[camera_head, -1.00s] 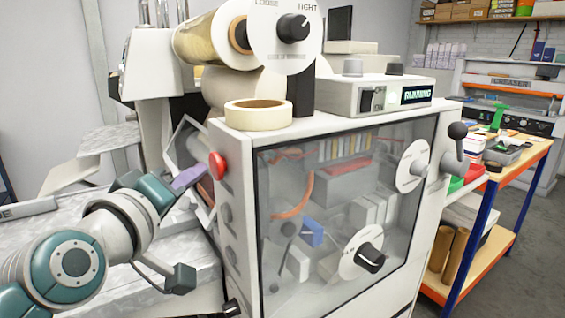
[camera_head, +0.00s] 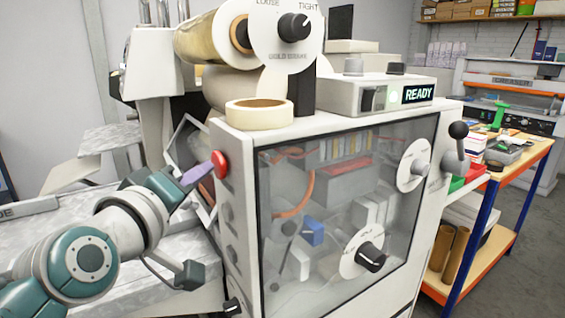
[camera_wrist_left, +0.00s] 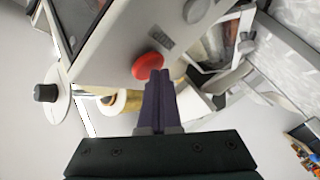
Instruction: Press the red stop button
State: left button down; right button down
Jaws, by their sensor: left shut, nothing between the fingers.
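The red stop button (camera_head: 220,164) is a round red cap on the left edge of the white machine's front. It also shows in the left wrist view (camera_wrist_left: 148,65), right at my fingertips. My left gripper (camera_head: 208,167) comes in from the left, its purple fingers shut and empty. The fingertips (camera_wrist_left: 159,73) are at the button and seem to touch it; the exact contact is hard to tell. The machine's display (camera_head: 418,94) reads READY. My right gripper is not in view.
A roll of tape (camera_head: 259,114) sits on top of the machine. Round dials (camera_head: 364,251) and a lever (camera_head: 457,145) are on its front and right side. Grey buttons (camera_head: 226,213) sit below the red one. A blue and orange bench (camera_head: 490,210) stands to the right.

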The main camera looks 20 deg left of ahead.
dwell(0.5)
pick_arm(q)
jog(key=shift+s+a, duration=0.45)
jog(key=shift+s, duration=0.1)
jog(key=shift+s+a+p, duration=0.1)
jog(key=shift+p, duration=0.2)
jog(key=shift+s+a+p, duration=0.3)
jog(key=shift+s+a, duration=1.25)
jog(key=shift+s, duration=0.25)
